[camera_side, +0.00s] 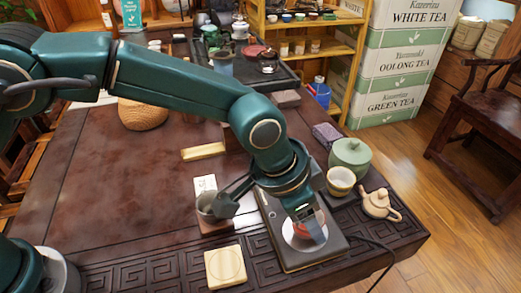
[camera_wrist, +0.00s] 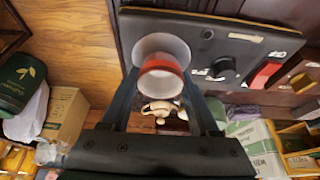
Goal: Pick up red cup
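The red cup (camera_wrist: 162,66) has a pale inside and sits between my two fingers in the wrist view. In the side view its red wall (camera_side: 303,222) shows below my gripper (camera_side: 308,226), over the pale round plate (camera_side: 294,240) of a black flat device (camera_side: 290,262). One finger is on each side of the cup, very close to its wall. I cannot tell whether the fingers press on it. My gripper partly hides the cup in the side view.
A white cup (camera_side: 340,181), a green lidded jar (camera_side: 350,155) and a small beige teapot (camera_side: 379,204) stand close on the right. A cable leaves the device at the right.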

